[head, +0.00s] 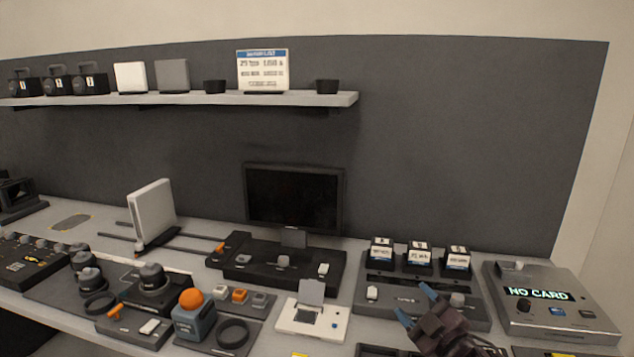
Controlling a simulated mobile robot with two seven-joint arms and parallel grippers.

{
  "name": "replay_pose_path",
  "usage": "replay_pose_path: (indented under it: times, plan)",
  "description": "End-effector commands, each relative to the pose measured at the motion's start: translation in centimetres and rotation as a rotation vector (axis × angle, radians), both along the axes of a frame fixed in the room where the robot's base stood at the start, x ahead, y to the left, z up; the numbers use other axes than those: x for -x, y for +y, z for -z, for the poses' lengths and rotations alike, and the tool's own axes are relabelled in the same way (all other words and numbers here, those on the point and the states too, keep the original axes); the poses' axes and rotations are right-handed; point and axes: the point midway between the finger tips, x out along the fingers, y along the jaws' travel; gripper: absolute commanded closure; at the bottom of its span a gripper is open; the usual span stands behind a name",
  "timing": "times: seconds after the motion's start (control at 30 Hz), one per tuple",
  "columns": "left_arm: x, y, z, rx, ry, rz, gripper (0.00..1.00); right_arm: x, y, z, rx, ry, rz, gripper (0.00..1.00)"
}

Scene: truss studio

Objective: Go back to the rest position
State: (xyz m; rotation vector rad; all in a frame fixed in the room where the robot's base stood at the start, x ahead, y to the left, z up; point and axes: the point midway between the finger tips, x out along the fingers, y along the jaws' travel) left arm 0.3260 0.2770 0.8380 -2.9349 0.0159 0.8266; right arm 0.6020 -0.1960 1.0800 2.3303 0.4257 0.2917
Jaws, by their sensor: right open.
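My right gripper (416,303) comes in from the bottom edge, right of centre, in the head view. Its two blue fingertips are spread apart with nothing between them. It shows in front of the dark station with three labelled blocks (373,294); I cannot tell how high it is above the bench. My left gripper is not in view.
The bench (205,253) is crowded. A device reading NO CARD (540,294) stands right of my gripper, and a white device with a raised lid (311,318) stands left. A monitor (293,197), an orange-topped block (194,325) and a shelf (180,100) lie farther left.

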Motion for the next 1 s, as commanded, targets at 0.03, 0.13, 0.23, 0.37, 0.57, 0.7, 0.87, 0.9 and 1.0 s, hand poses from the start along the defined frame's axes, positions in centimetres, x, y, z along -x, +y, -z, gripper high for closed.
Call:
replay_pose_path:
  times: [0.03, 0.13, 0.23, 0.37, 0.57, 0.7, 0.87, 0.9, 1.0]
  plan:
    - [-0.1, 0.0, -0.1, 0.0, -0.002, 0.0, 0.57, 1.3, -0.7, 2.1, -0.056, 0.071, 0.043, 0.37]
    - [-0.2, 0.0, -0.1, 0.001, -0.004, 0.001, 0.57, 3.8, -2.0, 5.6, -0.153, 0.198, 0.118, 0.37]
    - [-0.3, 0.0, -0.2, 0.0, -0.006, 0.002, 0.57, 6.7, -3.2, 8.9, -0.256, 0.316, 0.185, 0.37]
    - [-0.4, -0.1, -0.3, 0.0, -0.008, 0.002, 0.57, 11.0, -4.6, 12.7, -0.387, 0.443, 0.266, 0.37]
    - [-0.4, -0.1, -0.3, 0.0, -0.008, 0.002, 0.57, 18.1, -6.8, 18.0, -0.517, 0.571, 0.401, 0.37]
    - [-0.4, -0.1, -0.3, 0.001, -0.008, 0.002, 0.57, 22.9, -7.7, 21.3, -0.555, 0.652, 0.487, 0.37]
    - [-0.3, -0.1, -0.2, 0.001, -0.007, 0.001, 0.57, 26.5, -7.9, 23.4, -0.567, 0.713, 0.534, 0.37]
    - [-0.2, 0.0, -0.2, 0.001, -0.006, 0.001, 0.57, 26.9, -8.0, 23.7, -0.566, 0.721, 0.538, 0.37]
    - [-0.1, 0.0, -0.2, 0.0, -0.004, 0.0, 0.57, 27.5, -8.1, 24.0, -0.562, 0.73, 0.544, 0.37]
